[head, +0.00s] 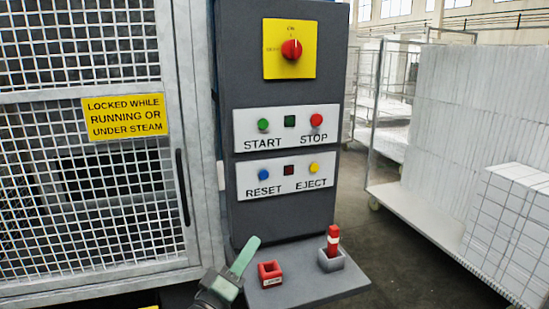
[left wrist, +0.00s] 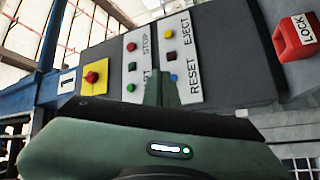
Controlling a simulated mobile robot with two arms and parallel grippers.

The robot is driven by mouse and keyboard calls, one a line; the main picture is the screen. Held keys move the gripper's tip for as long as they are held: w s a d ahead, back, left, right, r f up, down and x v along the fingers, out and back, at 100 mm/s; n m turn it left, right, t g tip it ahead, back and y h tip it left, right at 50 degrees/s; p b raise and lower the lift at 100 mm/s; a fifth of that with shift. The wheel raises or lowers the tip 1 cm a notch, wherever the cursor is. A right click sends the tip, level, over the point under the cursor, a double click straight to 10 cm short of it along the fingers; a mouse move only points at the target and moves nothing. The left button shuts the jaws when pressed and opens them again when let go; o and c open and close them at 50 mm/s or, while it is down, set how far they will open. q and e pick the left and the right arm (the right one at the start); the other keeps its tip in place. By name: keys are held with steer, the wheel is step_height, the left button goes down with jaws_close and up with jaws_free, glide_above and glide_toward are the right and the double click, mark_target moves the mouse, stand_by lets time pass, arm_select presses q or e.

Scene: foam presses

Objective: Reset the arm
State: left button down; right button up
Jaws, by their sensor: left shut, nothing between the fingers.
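My left gripper (head: 250,245) shows at the bottom of the head view, its green fingers shut and empty, pointing up and to the right. The blue RESET button (head: 264,174) is on the lower white plate, well above the gripper. My right gripper is not in view.
A red LOCK block (left wrist: 296,38) and a grey holder (head: 331,262) with a red-and-white piece stand on the shelf (head: 305,288). A mesh door (head: 75,215) is at left. A cart (head: 415,207) with white foam blocks stands at right. Floor shows between panel and cart.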

arm_select(q)
steer(key=s+a+f+m+g+y, duration=0.2)
steer(key=s+f+m+g, duration=0.25)
steer(key=s+f, duration=0.5)
steer(key=s+a+f+m+g+y, duration=0.25)
steer(key=s+f+g, duration=0.35)
steer(key=f, duration=0.7)
steer(key=s+a+f+m+g+y, duration=0.1)
steer(key=s+a+f+g+y, duration=0.1)
steer(key=s+a+f, duration=0.3)
steer(key=s+a+g+y, duration=0.1)
steer(key=s+a, duration=0.1)
steer(key=s, duration=0.5)
steer(key=s+a+f+m+g+y, duration=0.1)
steer(key=s+a+f+g+y, duration=0.1)
steer(key=s+a+f, duration=0.3)
steer(key=s+d+f+g, duration=0.1)
steer(key=s+f, duration=0.2)
steer(key=f, duration=2.2)
steer(key=s+a+f+g, duration=0.1)
steer(key=s+a+f, duration=0.1)
steer(key=s+f, duration=1.2)
steer(key=shift+s+a, duration=0.35)
steer(key=shift+s, duration=0.7)
steer(key=shift+f, duration=0.1)
